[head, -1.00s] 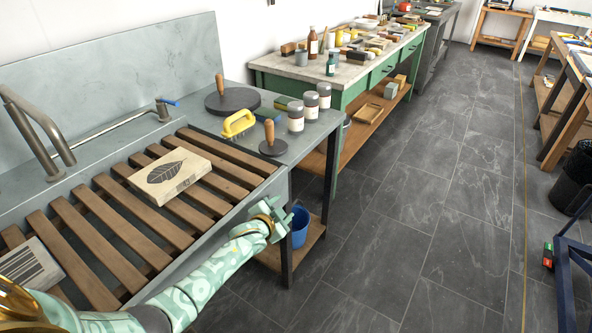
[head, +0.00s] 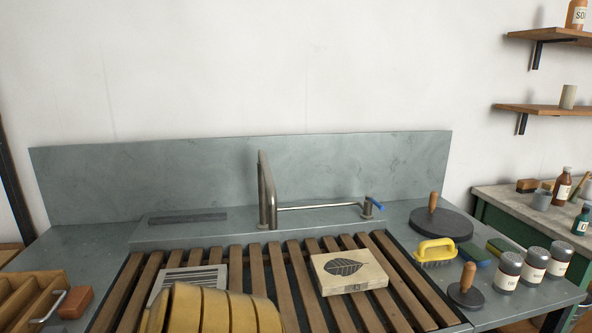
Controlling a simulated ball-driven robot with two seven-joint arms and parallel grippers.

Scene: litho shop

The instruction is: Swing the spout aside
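The grey metal spout (head: 266,190) stands at the back of the sink, in the middle of the head view. It is a tall bent pipe, seen nearly end-on. A thin horizontal pipe (head: 320,206) runs from beside it to a small valve with a blue lever (head: 376,204) on the right. The spout stands behind the back edge of the wooden slatted rack (head: 257,275). Neither of my grippers is in view.
A leaf-carved block (head: 348,271) and a striped grey block (head: 190,279) lie on the rack. A yellow-handled brush (head: 435,250), round dark disc (head: 441,222) and several shakers (head: 508,270) stand right. A yellow ribbed form hides the rack's front. A wooden tray (head: 30,298) is left.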

